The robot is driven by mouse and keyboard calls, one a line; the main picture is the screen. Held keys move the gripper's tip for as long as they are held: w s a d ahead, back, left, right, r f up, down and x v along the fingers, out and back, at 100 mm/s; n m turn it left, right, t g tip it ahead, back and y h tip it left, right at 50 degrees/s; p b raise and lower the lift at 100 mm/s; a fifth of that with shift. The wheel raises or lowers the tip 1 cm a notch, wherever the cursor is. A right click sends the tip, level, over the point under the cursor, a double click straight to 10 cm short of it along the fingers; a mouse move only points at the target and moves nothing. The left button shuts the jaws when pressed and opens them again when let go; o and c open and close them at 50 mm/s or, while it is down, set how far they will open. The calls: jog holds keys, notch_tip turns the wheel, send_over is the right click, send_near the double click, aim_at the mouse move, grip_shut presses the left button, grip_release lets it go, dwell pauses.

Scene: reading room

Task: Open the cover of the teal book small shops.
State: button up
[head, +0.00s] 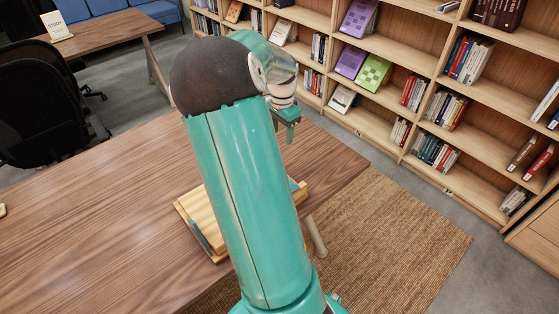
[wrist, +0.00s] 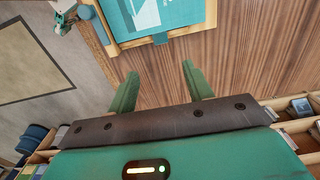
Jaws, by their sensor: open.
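The teal book (wrist: 182,12) shows at the top edge of the wrist view, partly cut off, with a pale picture on its face. It lies on a light wooden stand (wrist: 135,43); its title cannot be read. In the head view my arm hides most of the stand (head: 188,208), and only blue-teal edges show beside the arm. My gripper (wrist: 160,70) is open and empty, its two green fingers apart from the book. In the head view my gripper (head: 288,121) is raised beyond the stand, towards the shelves.
The stand is on a brown wooden table (head: 90,200), whose left part is largely clear. Bookshelves (head: 430,90) stand behind. A woven rug (head: 390,235) lies on the floor to the right. A black chair (head: 40,110) stands at the left, near another table (head: 105,35).

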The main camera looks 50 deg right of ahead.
notch_tip(320, 180, down, 13)
jog(key=shift+w+a, duration=0.1)
jog(key=shift+a, duration=0.05)
jog(key=shift+c, duration=0.2)
grip_shut()
